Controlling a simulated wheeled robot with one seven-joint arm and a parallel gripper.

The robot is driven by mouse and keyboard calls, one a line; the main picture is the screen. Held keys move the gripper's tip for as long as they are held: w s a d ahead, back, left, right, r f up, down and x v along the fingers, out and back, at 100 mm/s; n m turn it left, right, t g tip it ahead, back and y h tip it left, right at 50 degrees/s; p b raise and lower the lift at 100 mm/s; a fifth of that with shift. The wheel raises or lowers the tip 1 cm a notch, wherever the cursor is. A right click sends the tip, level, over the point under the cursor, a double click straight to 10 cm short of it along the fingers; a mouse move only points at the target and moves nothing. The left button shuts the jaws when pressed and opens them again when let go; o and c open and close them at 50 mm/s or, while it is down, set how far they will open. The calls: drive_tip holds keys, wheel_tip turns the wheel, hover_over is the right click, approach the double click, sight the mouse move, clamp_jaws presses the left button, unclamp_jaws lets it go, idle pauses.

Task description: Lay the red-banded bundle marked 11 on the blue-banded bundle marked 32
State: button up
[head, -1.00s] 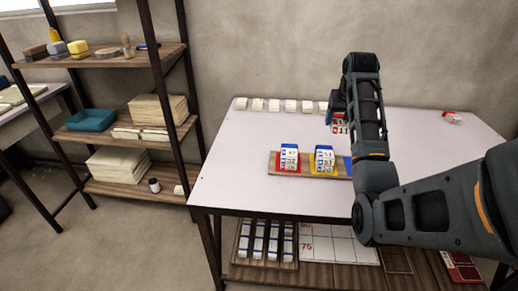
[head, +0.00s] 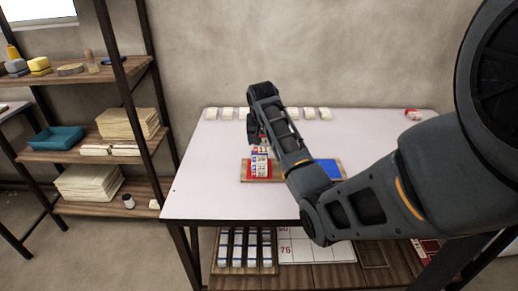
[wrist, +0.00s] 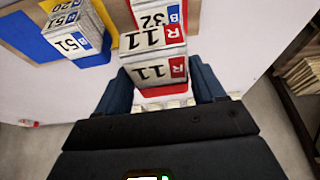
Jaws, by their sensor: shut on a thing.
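My gripper (head: 256,142) is shut on the red-banded bundle marked 11 (wrist: 155,73), which sits between the two fingers in the wrist view. In the head view this bundle (head: 262,150) shows right above a stack of white bundles on the red square. The blue-banded bundle marked 32 (wrist: 154,18) shows just beyond the held bundle in the wrist view. In the head view the stack (head: 260,167) is partly hidden by my arm. I cannot tell whether the held bundle touches it.
The wooden board (head: 277,177) carries a red square (head: 248,170) and a blue square (head: 328,171). A second stack marked 51 (wrist: 72,40) stands beside in the wrist view. Several white bundles (head: 228,113) line the table's back. A red-and-white item (head: 413,115) lies back right.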

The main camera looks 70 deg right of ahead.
drive_tip(key=shift+w+f, duration=0.35)
drive_tip(key=shift+f, duration=1.85)
drive_tip(key=shift+a+f, duration=0.1)
drive_tip(key=shift+f, duration=0.05)
drive_tip(key=o, duration=1.1)
drive_tip(key=shift+c, duration=0.2)
drive_tip(key=v, duration=1.2)
